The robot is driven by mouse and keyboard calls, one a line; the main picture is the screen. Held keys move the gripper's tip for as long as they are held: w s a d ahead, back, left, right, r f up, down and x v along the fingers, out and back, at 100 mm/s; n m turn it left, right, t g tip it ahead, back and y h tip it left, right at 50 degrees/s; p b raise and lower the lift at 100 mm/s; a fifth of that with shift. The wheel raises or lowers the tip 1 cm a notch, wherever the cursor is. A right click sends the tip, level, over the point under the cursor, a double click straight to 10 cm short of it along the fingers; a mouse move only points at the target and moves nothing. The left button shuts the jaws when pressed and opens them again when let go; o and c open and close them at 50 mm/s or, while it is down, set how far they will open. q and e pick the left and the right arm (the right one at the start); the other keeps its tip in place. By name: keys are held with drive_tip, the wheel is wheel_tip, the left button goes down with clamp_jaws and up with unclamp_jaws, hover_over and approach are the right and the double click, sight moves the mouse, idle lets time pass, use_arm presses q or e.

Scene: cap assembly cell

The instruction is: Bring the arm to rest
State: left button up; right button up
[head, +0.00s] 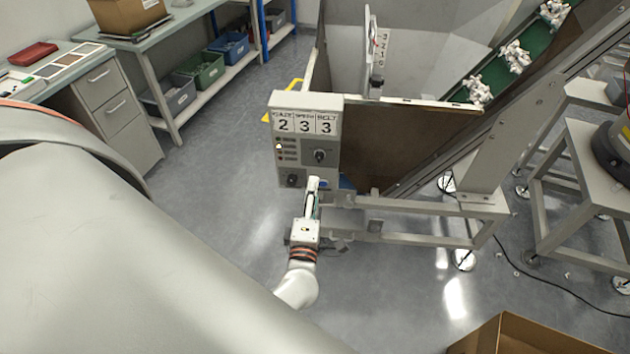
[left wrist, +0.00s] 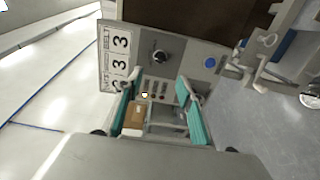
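My left gripper (head: 313,190) is in front of the lower edge of a grey control panel (head: 300,153) in the head view. In the left wrist view its two teal-padded fingers (left wrist: 160,88) stand apart, with the panel (left wrist: 205,60) beyond them. A small brown block-like shape (left wrist: 135,117) shows between the fingers; I cannot tell whether it is near or far. My right gripper is not in view.
The panel is fixed to a hopper with a brown wall (head: 410,140) and a green conveyor (head: 535,45) carrying white parts. A steel stand (head: 590,165) is at right, an open cardboard box (head: 520,335) at lower right. Floor left of the panel is clear.

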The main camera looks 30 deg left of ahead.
use_arm(q)
drive_tip(key=shift+s+d, duration=0.25)
drive_tip(key=shift+s, duration=0.2)
drive_tip(key=s+d+f+m+t+h, duration=0.1)
drive_tip(key=s+d+m+h, duration=0.2)
drive_tip(key=d+m+h, duration=0.95)
drive_tip(key=s+f+m+g+y, duration=0.1)
drive_tip(key=s+f+m+g, duration=0.4)
drive_tip(key=s+f+m, duration=0.5)
drive_tip(key=a+m, duration=0.1)
drive_tip(key=m, duration=0.4)
drive_tip(key=shift+f+g, duration=0.35)
drive_tip(key=shift+g, duration=0.05)
